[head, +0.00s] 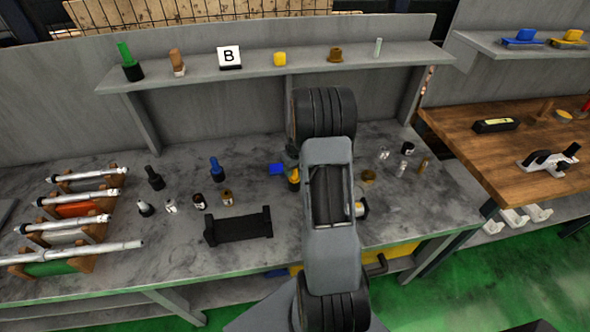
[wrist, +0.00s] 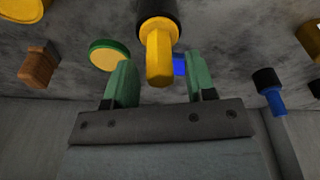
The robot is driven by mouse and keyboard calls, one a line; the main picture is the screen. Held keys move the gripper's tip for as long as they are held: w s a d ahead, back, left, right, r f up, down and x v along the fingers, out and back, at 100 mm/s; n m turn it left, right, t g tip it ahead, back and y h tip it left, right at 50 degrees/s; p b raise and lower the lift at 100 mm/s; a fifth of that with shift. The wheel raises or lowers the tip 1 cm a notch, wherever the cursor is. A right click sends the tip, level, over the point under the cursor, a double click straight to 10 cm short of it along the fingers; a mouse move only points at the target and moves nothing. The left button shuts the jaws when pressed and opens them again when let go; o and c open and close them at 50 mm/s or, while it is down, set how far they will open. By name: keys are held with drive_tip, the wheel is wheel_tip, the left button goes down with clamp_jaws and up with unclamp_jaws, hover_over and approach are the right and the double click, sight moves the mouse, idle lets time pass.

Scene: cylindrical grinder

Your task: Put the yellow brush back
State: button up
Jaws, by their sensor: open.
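The yellow brush (wrist: 158,55), with a yellow faceted handle and a black head, shows at the top middle of the wrist view. Its handle end lies between the two green fingers of my gripper (wrist: 160,80), with a visible gap on both sides. The gripper is open and holds nothing. In the head view, a small yellow part of the brush (head: 294,177) shows on the grey bench (head: 150,265), left of my arm. My arm hides most of the gripper there. The green brush (head: 126,60) stands at the left end of the shelf (head: 190,74).
A blue brush (head: 217,168) stands left of my gripper. A blue block (head: 277,169) is close by the yellow brush. A black cradle (head: 238,226) and several small bottles are nearby. The shelf holds a B sign (head: 230,56) and a yellow block (head: 280,59), with gaps between.

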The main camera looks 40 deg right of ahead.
wheel_tip(320, 180, up, 10)
drive_tip(key=s+b, duration=0.1)
drive_tip(key=s, duration=0.1)
drive_tip(key=s+a+r+t, duration=0.1)
drive_tip(key=s+a+r, duration=0.25)
drive_tip(key=a, duration=0.35)
drive_tip(key=s+a+r, duration=0.2)
drive_tip(key=a+r, duration=0.3)
drive_tip(key=a, duration=0.2)
drive_tip(key=s+a+r+t, duration=0.1)
drive_tip(key=s+a, duration=0.8)
drive_tip(key=s, duration=0.1)
drive_tip(key=shift+s+r+n+t, duration=0.15)
drive_tip(key=shift+r+n+t, duration=0.1)
drive_tip(key=shift+n+t, duration=0.05)
